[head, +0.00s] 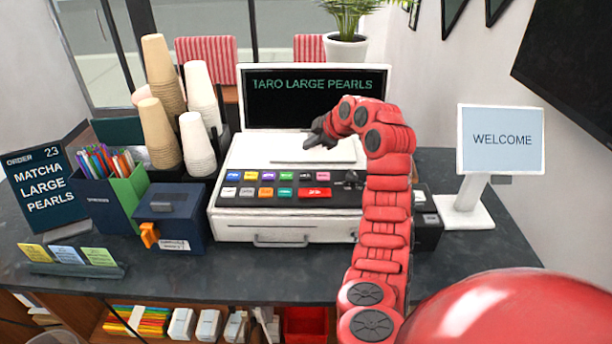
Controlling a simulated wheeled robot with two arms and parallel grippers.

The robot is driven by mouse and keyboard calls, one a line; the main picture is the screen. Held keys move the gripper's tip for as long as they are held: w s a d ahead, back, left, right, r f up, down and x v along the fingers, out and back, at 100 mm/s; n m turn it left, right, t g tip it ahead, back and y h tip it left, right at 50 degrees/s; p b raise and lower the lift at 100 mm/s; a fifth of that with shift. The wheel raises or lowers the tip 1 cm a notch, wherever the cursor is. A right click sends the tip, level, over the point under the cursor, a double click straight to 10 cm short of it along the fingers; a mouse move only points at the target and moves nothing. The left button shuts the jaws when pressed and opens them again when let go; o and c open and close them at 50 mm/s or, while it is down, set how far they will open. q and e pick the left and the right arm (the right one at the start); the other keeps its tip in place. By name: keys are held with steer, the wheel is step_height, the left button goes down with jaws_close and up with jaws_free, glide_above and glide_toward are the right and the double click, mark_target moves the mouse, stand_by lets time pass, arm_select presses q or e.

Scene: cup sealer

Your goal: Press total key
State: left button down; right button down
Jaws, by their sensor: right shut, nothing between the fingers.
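The white cash register (232,225) stands on the dark counter with a black key panel on its sloped front. The panel has two rows of small coloured keys. A wide red key (314,192) sits at the right end of the lower row; its label is too small to read surely. The register's screen (285,100) reads "TARO LARGE PEARLS". My right gripper (311,140) is shut and empty. It appears above the register's top, behind the key panel and in front of the screen, apart from the keys. My left gripper is not in view.
Left of the register stand a blue box (172,212), stacked cups (198,145), a straw holder (125,195) and an order sign (42,180) reading "MATCHA LARGE PEARLS". A "WELCOME" display (500,140) stands at right. The counter (480,250) at front right is clear.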

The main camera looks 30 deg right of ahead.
mark_target(309, 177)
step_height(309, 177, down, 4)
steer(key=shift+s+a+f+p, duration=0.1)
steer(key=shift+a+f+p, duration=0.1)
steer(key=shift+p, duration=0.15)
step_height(309, 177, down, 2)
steer(key=shift+d+f+b, duration=0.15)
steer(key=shift+f+b, duration=0.1)
steer(key=shift+b, duration=0.75)
steer(key=shift+f, duration=0.25)
stand_by(0.7)
steer(key=shift+f+b, duration=0.4)
steer(key=shift+b, duration=0.55)
